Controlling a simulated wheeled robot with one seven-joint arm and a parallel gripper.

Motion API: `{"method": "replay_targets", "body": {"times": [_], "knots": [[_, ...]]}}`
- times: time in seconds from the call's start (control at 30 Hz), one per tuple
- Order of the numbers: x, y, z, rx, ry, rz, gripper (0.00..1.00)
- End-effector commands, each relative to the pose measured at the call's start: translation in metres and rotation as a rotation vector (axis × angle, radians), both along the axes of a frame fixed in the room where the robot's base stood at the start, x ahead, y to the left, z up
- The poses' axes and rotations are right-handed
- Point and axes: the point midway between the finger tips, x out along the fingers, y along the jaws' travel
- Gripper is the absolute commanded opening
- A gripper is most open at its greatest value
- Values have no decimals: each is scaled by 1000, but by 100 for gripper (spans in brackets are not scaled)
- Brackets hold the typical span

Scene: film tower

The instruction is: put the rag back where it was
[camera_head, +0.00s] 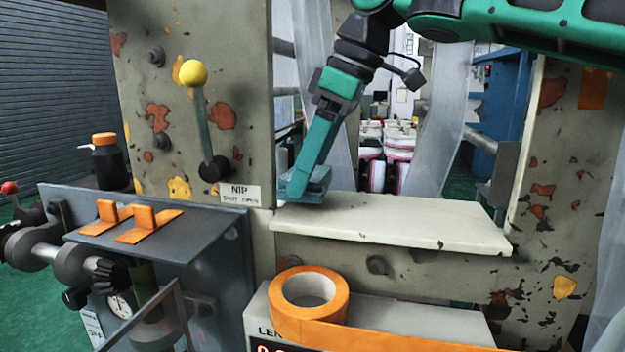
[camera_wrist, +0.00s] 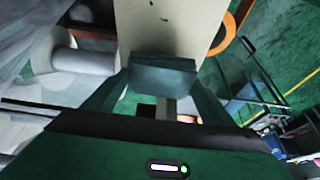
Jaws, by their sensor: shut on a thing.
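The rag (camera_head: 314,188) is a folded blue-grey pad at the left end of a cream shelf (camera_head: 400,225). My gripper (camera_head: 306,177) reaches down from above and is shut on the rag. In the wrist view the rag (camera_wrist: 162,78) is a dark teal block between the two fingers, with the cream shelf (camera_wrist: 165,28) beyond it. I cannot tell whether the rag touches the shelf or hangs just above it. The rest of the shelf top is bare.
A lever with a yellow knob (camera_head: 193,73) stands left of my gripper, above a NIP label (camera_head: 240,193). An orange tape roll (camera_head: 308,297) sits in front, below the shelf. A black bottle (camera_head: 109,165) and orange pieces (camera_head: 150,222) are at left. Translucent film (camera_head: 445,120) hangs behind.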

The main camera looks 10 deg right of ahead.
Motion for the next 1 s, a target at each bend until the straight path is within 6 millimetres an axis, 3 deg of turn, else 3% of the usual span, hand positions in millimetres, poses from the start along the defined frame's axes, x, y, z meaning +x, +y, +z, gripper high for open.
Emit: {"method": "replay_targets", "body": {"times": [0.17, 0.53, 0.57, 0.63, 1.0], "knots": [[-1, -1, -19, 0, 2, -1, 53], [-1, -1, -23, 0, 1, -2, 53], [-1, -1, -23, 0, 1, -2, 80], [-1, -1, -23, 0, 1, -2, 96], [-1, -2, -18, 1, 1, -3, 96]]}}
